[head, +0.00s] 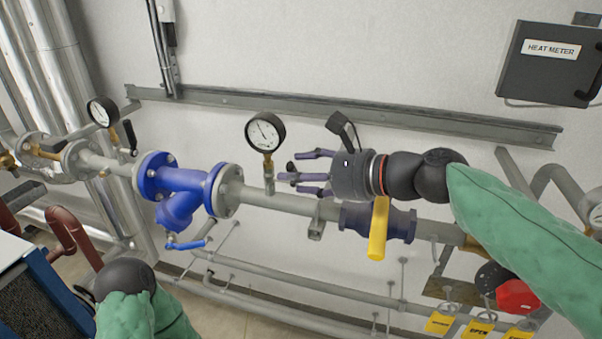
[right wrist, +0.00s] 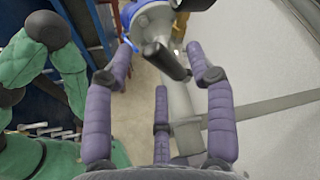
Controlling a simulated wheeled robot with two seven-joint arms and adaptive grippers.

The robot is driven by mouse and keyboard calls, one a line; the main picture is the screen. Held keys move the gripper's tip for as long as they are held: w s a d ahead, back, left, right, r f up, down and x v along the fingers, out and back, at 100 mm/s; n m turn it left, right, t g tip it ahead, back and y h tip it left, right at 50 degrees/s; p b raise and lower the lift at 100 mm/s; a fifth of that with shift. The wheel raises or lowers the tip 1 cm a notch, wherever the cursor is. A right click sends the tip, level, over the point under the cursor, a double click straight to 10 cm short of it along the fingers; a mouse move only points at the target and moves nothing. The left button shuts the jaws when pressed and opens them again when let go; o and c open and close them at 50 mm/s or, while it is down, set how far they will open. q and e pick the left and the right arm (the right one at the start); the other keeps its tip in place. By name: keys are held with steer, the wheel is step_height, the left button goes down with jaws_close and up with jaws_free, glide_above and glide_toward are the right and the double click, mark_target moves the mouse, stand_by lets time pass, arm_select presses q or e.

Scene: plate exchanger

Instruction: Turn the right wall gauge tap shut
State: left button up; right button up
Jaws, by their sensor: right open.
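The right wall gauge (head: 265,132) has a round white dial and stands on a brass fitting (head: 268,158) above the grey pipe. My right gripper (head: 292,173) comes from the right, its purple fingers spread open just right of the gauge's stem. In the right wrist view, a black tap lever (right wrist: 166,61) lies between the fingers of my right gripper (right wrist: 160,66), with gaps around it. Nothing is gripped. In the head view the lever is hard to tell from the dark fingertips. My left forearm (head: 140,310) shows at the bottom left; its gripper is not seen.
A blue flanged strainer (head: 180,185) sits left of the gauge. A yellow valve handle (head: 378,228) hangs below my right wrist. A second gauge (head: 103,111) is further left. A steel rail (head: 350,110) runs along the wall above. A heat meter box (head: 548,62) hangs upper right.

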steer(key=v, duration=1.1)
steer(key=shift+s+d, duration=0.2)
steer(key=shift+d, duration=0.05)
steer(key=shift+r, duration=0.1)
